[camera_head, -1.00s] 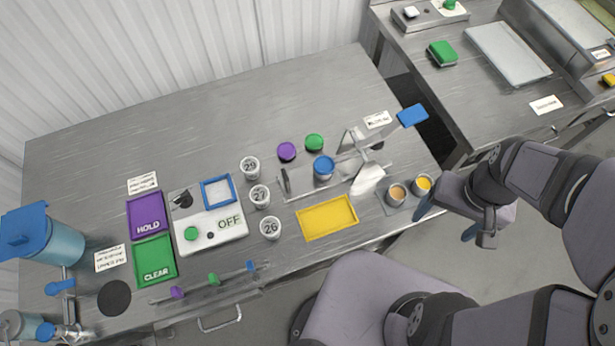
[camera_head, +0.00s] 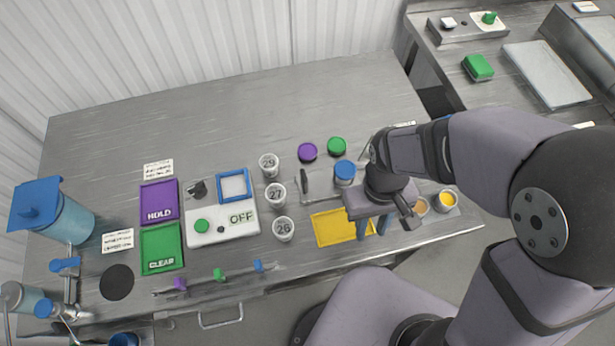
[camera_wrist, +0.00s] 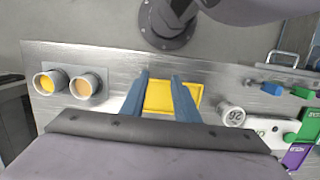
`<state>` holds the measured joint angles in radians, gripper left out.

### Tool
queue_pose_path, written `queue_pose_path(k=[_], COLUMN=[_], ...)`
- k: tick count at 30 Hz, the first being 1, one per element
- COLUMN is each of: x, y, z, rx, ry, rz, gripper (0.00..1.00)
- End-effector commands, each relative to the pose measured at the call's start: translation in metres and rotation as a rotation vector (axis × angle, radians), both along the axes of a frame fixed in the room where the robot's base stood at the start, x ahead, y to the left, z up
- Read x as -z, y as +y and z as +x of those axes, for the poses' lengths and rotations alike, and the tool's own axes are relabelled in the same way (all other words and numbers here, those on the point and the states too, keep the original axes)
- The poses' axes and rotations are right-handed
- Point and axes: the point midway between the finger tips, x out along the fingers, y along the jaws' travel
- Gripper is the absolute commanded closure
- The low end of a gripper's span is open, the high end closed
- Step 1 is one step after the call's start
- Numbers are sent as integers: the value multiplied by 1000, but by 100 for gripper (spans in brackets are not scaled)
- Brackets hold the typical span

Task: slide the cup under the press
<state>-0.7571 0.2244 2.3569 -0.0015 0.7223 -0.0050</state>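A cup with a blue top (camera_head: 344,174) stands at the metal press rig (camera_head: 305,182), behind the yellow tray (camera_head: 327,229). My arm covers most of the rig's right side, so the press head and its handle are hidden. Three white cups numbered 29 (camera_head: 269,163), 27 (camera_head: 275,194) and 26 (camera_head: 283,229) stand in a row left of the yellow tray. My gripper (camera_head: 372,226) is open and empty over the right part of the yellow tray. In the wrist view its two blue fingers are spread apart, with the tray (camera_wrist: 172,82) beyond them.
A purple disc (camera_head: 307,152) and a green disc (camera_head: 337,147) lie behind the rig. Two filled cups, one orange-brown (camera_wrist: 86,84) and one yellow (camera_wrist: 48,83), stand in a holder on the right. The back of the table is clear.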

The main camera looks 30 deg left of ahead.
Motion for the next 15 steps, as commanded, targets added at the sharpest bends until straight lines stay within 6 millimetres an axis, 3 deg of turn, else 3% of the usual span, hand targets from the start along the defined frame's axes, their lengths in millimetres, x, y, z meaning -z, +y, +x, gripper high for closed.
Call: queue_pose_path(k=[3,8,15], x=[15,17,-18], y=[57,122,188], z=[-2,4,42], rx=[-143,-220,-157], ry=[-10,-40,-114], rz=[10,43,127], gripper=[72,72,72])
